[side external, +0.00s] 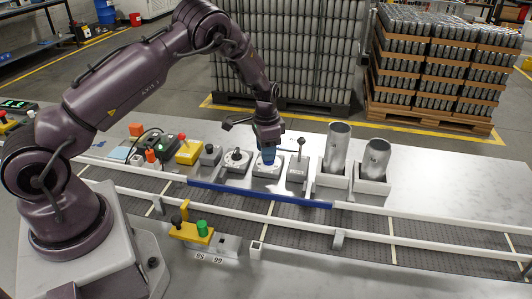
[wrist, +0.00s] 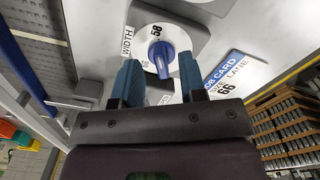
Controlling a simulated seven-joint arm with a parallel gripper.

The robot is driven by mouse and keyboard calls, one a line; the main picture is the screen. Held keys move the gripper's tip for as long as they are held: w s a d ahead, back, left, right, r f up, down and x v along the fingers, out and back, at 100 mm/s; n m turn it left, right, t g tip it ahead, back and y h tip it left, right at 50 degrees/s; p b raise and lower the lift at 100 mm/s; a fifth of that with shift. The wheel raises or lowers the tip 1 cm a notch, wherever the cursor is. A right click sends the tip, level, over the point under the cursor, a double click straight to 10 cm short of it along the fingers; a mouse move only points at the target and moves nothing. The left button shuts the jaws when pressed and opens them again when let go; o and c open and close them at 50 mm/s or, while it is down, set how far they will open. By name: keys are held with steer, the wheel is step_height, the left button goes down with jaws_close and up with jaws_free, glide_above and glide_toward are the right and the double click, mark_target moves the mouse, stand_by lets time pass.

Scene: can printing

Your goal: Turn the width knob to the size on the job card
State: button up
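The blue width knob (wrist: 162,56) sits at the middle of a round white dial (wrist: 148,32) marked WIDTH, with the number 58 at the dial's upper edge. The job card (wrist: 232,76), right of the dial in the wrist view, reads size lane 66. My gripper (wrist: 160,66) is open, with one blue finger on each side of the knob and a gap showing on both sides. In the side view my gripper (side external: 268,158) points down over the dial unit; its fingers hide the knob there. I cannot tell exactly where the knob points.
A round black-knobbed dial (side external: 236,158) stands left of the width unit, and a lever box (side external: 298,168) stands close on its right. Two metal cans (side external: 338,148) in holders are further right. A conveyor (side external: 320,232) with white rails runs in front.

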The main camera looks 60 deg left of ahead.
steer(key=shift+f, duration=0.75)
jaws_close()
